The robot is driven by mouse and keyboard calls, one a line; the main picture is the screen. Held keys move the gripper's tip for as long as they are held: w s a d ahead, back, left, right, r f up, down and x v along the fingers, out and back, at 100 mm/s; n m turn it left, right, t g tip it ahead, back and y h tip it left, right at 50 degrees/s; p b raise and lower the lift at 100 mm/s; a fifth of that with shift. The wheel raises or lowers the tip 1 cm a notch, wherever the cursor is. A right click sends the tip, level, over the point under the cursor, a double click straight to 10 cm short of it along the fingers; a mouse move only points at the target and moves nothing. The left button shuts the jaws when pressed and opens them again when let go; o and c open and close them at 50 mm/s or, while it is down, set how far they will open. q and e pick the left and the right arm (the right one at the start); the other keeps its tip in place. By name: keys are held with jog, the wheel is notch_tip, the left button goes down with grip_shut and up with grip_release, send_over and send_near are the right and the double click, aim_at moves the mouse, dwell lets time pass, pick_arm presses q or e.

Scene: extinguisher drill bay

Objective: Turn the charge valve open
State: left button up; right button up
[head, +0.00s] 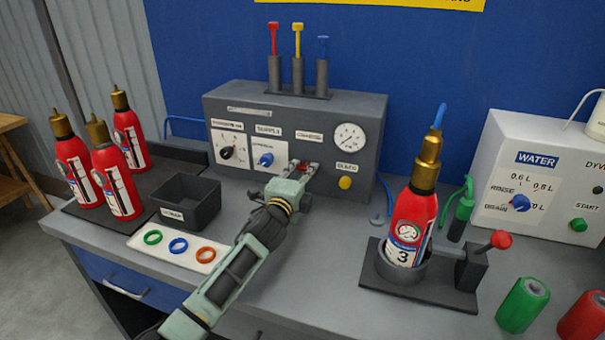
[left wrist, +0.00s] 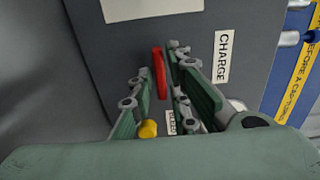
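The charge valve's red lever (left wrist: 159,72) stands out from the dark grey panel beside the CHARGE label (left wrist: 222,57) in the left wrist view. The valve's base is partly hidden by the fingers. My right gripper is not in view.
A yellow button (head: 344,183) is right of the gripper. The box carries a gauge (head: 348,137) and a blue knob (head: 265,159). A black bin (head: 186,205) and a ring tray (head: 207,262) lie left. A red extinguisher (head: 411,222) stands in a holder to the right.

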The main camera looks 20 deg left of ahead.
pick_arm(q)
grip_shut()
jog(key=shift+n, duration=0.3)
jog(key=n+p, duration=0.1)
jog(key=n, duration=0.2)
jog(key=shift+n, duration=0.3)
jog(key=n+p, duration=0.1)
jog(key=n, duration=0.3)
jog(key=shift+n, duration=0.3)
jog(key=n+p, duration=0.1)
jog(key=n, duration=0.4)
jog(key=shift+p, duration=0.3)
jog(key=shift+f+n+p, duration=0.1)
jog(key=shift+n+p, duration=0.35)
jog(key=shift+n, duration=1.55)
